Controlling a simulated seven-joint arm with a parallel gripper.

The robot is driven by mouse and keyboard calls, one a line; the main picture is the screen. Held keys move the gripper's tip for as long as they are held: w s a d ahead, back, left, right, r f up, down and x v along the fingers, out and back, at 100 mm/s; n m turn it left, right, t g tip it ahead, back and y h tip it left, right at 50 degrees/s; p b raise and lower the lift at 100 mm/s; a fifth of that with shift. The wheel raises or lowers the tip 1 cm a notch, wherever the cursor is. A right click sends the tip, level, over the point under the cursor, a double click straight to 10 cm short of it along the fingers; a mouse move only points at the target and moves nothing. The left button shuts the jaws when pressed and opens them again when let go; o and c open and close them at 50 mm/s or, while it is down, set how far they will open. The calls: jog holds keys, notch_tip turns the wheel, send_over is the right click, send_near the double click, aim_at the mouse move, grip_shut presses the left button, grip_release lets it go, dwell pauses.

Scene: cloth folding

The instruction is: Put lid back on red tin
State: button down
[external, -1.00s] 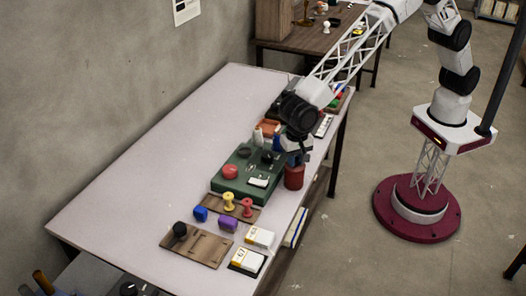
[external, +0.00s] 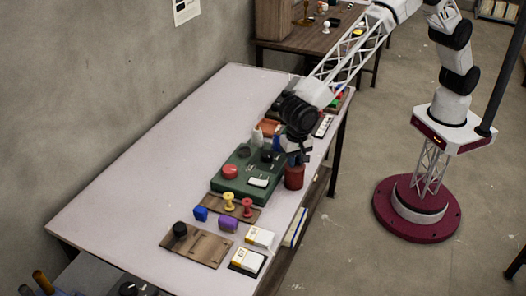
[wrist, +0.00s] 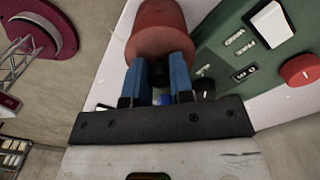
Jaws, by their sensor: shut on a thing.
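The red tin (external: 294,178) stands upright near the table's right edge, beside the green box. My gripper (external: 295,160) is directly over its top. In the wrist view, my gripper's blue fingers (wrist: 160,62) reach the round reddish-brown top face, which I take to be the lid (wrist: 160,43). I cannot tell whether the lid is fully seated on the rim.
The green box (external: 225,184) with a red knob (external: 230,172) stands close to the tin's left. Yellow and red spools, blue and purple pieces, cards and a wooden board (external: 208,250) lie nearer the camera. The table's left half (external: 150,165) is clear.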

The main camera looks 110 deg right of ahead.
jog(key=shift+c, duration=2.2)
grip_release()
jog(key=shift+r, duration=0.2)
jog(key=shift+r, duration=3.25)
grip_shut()
